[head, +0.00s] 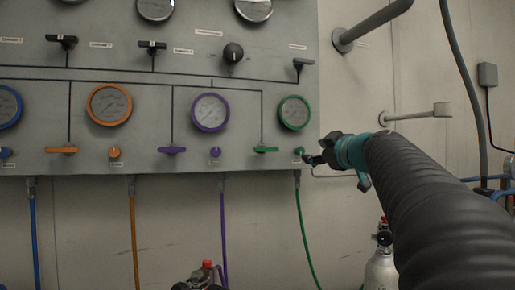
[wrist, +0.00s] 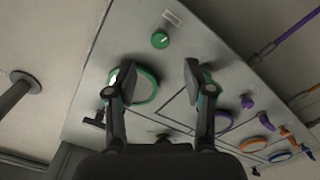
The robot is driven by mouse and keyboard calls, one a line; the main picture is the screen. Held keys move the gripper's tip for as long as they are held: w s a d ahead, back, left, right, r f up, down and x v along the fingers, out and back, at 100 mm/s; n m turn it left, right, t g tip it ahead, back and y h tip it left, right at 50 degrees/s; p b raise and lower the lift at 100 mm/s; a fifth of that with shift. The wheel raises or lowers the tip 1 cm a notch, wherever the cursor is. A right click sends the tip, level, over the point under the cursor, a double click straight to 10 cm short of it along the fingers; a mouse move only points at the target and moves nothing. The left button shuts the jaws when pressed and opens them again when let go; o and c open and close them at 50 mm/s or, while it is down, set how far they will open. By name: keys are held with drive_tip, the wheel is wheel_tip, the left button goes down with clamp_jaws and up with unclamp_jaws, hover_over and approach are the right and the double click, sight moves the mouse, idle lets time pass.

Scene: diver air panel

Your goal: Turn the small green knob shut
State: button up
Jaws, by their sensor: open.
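The small green knob (head: 298,150) sits at the lower right of the grey panel, under the green-rimmed gauge. It also shows in the wrist view (wrist: 160,39) as a round green knob with a pale mark, near a small white label. My gripper (head: 309,160) is close by the knob at the panel's lower right corner. In the wrist view my gripper (wrist: 151,72) is open, with its two dark fingers apart and nothing between them. The knob appears beyond the fingertips, roughly between them. I cannot tell the exact gap to it.
A green lever handle (head: 265,149) lies just left of the knob, and the green-rimmed gauge (head: 294,112) is above. Purple and orange handles sit farther left. A green hose (head: 304,230) hangs below. A pipe (head: 415,113) sticks out of the wall at right.

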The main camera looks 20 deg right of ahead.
sight(301, 151)
drive_tip(key=w+p, duration=0.2)
drive_tip(key=w, duration=0.6)
drive_tip(key=shift+a, duration=0.15)
clamp_jaws()
